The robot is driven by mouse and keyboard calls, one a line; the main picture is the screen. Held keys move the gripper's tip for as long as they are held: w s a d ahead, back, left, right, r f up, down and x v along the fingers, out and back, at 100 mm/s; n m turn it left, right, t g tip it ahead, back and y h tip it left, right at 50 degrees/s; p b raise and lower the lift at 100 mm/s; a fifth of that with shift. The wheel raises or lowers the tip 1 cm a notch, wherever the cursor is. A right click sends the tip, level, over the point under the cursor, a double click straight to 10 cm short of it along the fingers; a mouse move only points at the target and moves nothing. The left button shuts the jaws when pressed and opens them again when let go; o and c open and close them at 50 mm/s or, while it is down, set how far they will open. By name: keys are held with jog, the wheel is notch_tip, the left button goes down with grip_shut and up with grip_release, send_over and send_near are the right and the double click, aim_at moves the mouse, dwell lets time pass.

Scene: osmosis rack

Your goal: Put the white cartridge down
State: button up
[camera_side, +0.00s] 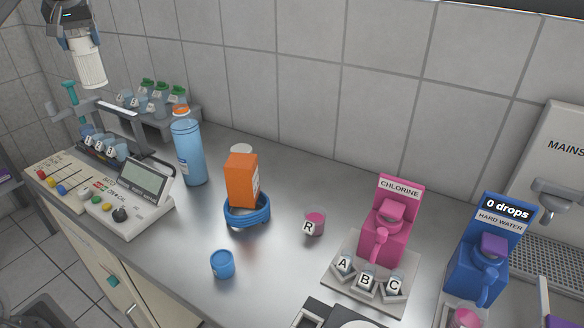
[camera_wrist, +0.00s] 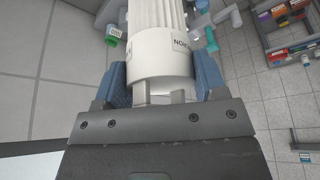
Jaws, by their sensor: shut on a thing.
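The white cartridge (camera_side: 90,68) is a ribbed white cylinder, held in the air at the upper left of the side view, above the left end of the counter. It also fills the top middle of the wrist view (camera_wrist: 158,50), where part of a printed label shows on its band. My gripper (camera_wrist: 163,82) is shut on the cartridge's band, with a blue-grey finger on each side. In the side view my gripper (camera_side: 75,40) is above the cartridge, which hangs roughly upright, slightly tilted. The cartridge's far end is cut off in the wrist view.
Below the cartridge are a teal-topped stand (camera_side: 72,100) and a control box (camera_side: 130,200). A rack with green-capped bottles (camera_side: 160,90), a blue cylinder (camera_side: 189,150) and an orange box (camera_side: 241,180) in a blue ring (camera_side: 247,214) stand rightward. Bare counter (camera_side: 280,265) lies in front.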

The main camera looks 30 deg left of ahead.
jog(key=w+d+m+t+h, duration=0.1)
jog(key=w+d+m, duration=0.2)
jog(key=d, duration=0.8)
jog(key=w+d+m+h, duration=0.1)
jog(key=w+d+m, duration=0.2)
jog(key=d, duration=0.9)
jog(key=s+d+m+t+h, duration=0.1)
jog(key=s+d+m, duration=0.3)
jog(key=d, duration=0.9)
jog(key=s+d+m+h, duration=0.2)
jog(key=s+d+m, duration=0.15)
jog(key=d, duration=0.85)
notch_tip(320, 180, down, 18)
jog(key=r, duration=0.1)
jog(key=d+f, duration=1.1)
jog(key=f, duration=0.1)
jog(key=shift+s+d, duration=0.35)
jog(key=shift+s, duration=0.05)
jog(key=shift+f, duration=0.25)
